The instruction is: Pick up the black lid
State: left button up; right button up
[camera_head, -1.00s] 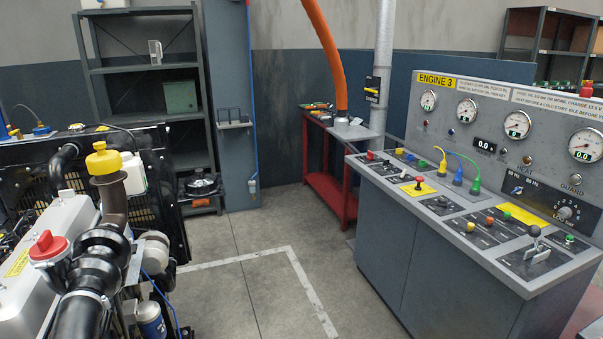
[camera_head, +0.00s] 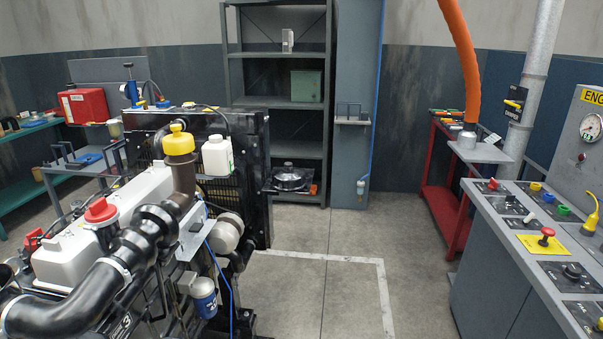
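I cannot pick out a black lid for sure. A dark round object with a pale top (camera_head: 289,178) sits on the low shelf of the grey rack, but it is too small to tell what it is. The diesel engine (camera_head: 90,230) on the left has a yellow cap (camera_head: 178,140) on a brown filler neck, a red cap (camera_head: 100,210) and a thick black pipe (camera_head: 75,290). A white bottle (camera_head: 217,156) stands by the radiator. Neither of my grippers is in view.
The grey rack (camera_head: 277,54) stands at the back wall. A control console (camera_head: 490,270) fills the right side, with a red cart (camera_head: 440,200) behind it. The floor (camera_head: 340,240) between engine and console is clear.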

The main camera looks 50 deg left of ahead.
aim_at(288, 178)
jog(key=i+u, duration=0.45)
jog(key=i+l+u, duration=0.1)
jog(key=i+u, duration=0.35)
